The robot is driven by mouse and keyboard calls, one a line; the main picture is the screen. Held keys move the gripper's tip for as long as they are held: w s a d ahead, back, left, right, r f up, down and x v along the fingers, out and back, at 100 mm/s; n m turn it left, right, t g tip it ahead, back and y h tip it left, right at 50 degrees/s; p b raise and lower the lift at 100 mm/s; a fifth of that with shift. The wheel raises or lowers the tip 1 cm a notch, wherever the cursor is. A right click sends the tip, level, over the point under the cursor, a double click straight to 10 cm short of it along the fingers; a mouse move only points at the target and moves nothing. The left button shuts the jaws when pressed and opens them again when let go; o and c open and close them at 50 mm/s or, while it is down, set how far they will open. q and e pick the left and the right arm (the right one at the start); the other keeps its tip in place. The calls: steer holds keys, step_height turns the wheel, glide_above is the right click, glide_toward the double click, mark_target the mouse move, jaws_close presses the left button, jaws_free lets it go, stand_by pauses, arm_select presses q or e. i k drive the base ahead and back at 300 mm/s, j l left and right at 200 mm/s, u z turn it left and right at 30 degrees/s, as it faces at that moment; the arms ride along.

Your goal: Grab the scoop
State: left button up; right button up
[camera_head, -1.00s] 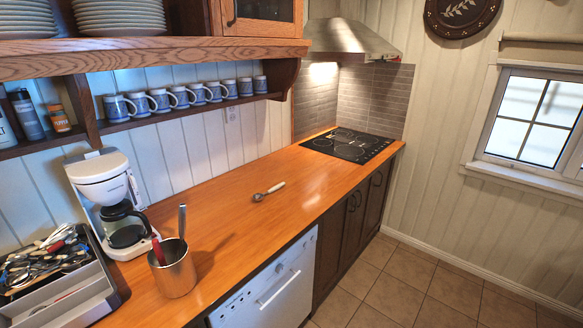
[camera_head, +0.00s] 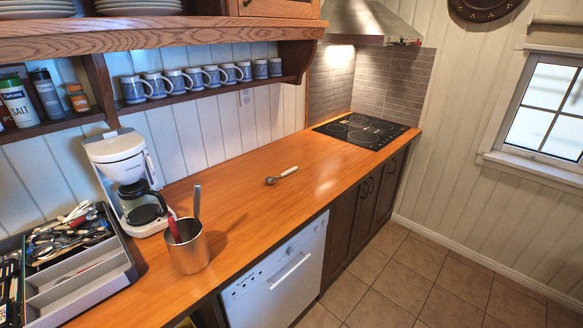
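The scoop (camera_head: 281,175) lies on the wooden counter (camera_head: 240,200), about midway between the metal utensil pot and the cooktop. It has a pale handle pointing to the upper right and a dark metallic head at the lower left. Nothing touches it. Neither of my grippers is in view.
A metal pot (camera_head: 188,250) holding two upright utensils stands near the counter's front edge. A coffee maker (camera_head: 128,172) stands behind it. A grey utensil tray (camera_head: 85,287) is at the left. A black cooktop (camera_head: 361,130) is at the far end. The counter around the scoop is clear.

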mark_target(271, 180)
steer(key=l+u, duration=0.1)
steer(key=u, duration=0.75)
steer(key=l+u, duration=0.4)
steer(key=l, duration=0.35)
steer(key=l+u, duration=0.45)
steer(key=l, duration=0.3)
steer(key=k+l+u, duration=0.1)
steer(key=l+u, duration=0.3)
steer(key=l, duration=0.3)
